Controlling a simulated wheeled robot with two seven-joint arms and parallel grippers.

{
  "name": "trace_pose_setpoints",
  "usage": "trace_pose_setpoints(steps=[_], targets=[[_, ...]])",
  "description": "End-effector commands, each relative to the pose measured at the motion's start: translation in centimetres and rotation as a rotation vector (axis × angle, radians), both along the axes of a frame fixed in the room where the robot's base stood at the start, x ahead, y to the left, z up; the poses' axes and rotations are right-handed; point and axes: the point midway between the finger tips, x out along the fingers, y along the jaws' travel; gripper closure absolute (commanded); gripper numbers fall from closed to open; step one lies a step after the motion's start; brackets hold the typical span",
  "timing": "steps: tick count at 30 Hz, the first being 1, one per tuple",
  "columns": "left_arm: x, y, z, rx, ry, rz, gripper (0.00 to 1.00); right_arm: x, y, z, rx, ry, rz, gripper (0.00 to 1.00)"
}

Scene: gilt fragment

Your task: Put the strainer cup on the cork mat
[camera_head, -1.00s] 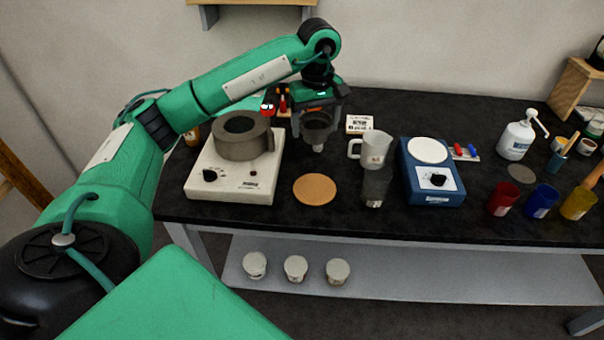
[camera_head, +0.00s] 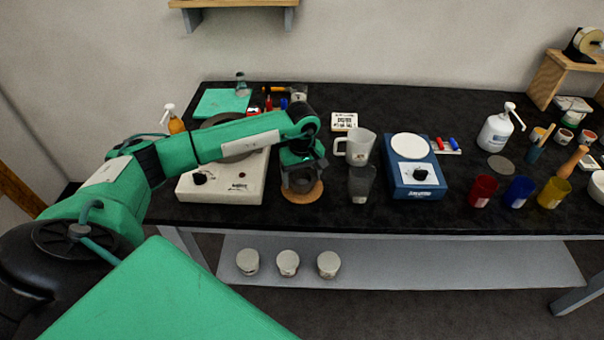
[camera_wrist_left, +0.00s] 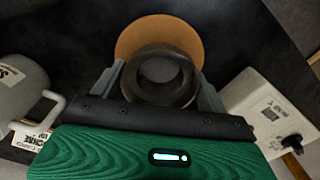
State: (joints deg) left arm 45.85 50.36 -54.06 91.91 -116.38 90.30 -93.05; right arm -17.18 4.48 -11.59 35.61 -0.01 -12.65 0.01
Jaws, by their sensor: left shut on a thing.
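The strainer cup (camera_head: 299,182) is a dark grey round cup; its thick rim (camera_wrist_left: 135,85) shows in the left wrist view. My left gripper (camera_head: 300,173) is shut on it, with one finger (camera_wrist_left: 160,68) on each side of the rim. The cup is upright, over the round tan cork mat (camera_head: 303,199) in the head view. In the left wrist view the mat (camera_wrist_left: 160,28) shows beyond the cup's rim. The cup's base is hidden, so I cannot tell whether it touches the mat. My right gripper is out of view.
A beige hotplate (camera_head: 239,193) is close left of the mat, partly behind my arm. A white jug (camera_head: 356,148) and a dark clear beaker (camera_head: 361,184) stand to the right, then a blue scale (camera_head: 415,190). Bare black table lies between mat and beaker.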

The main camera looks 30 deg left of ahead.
Motion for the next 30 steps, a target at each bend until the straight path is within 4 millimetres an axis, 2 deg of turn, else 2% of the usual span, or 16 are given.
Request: trace_pose_setpoints(steps=[12, 13, 15, 16, 24, 28, 30], targets=[[0.0, 0.0, -0.7, 0.000, -0.002, -0.001, 0.46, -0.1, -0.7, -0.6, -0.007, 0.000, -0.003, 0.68], [0.0, 0.0, -0.5, 0.000, -0.002, -0.001, 0.18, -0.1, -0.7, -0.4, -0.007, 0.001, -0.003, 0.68], [0.0, 0.0, -0.5, 0.000, -0.001, -0.001, 0.04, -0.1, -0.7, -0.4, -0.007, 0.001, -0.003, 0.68], [0.0, 0.0, -0.5, 0.000, -0.001, -0.001, 0.02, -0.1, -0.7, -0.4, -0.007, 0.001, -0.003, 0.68], [0.0, 0.0, -0.4, 0.000, -0.002, -0.001, 0.02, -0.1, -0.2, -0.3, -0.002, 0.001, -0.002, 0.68], [0.0, 0.0, 0.2, 0.000, -0.002, -0.001, 0.02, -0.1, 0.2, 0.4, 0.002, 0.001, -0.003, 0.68], [0.2, 0.0, 1.0, 0.000, -0.005, -0.001, 0.02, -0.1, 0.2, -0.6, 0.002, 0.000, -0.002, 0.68]])
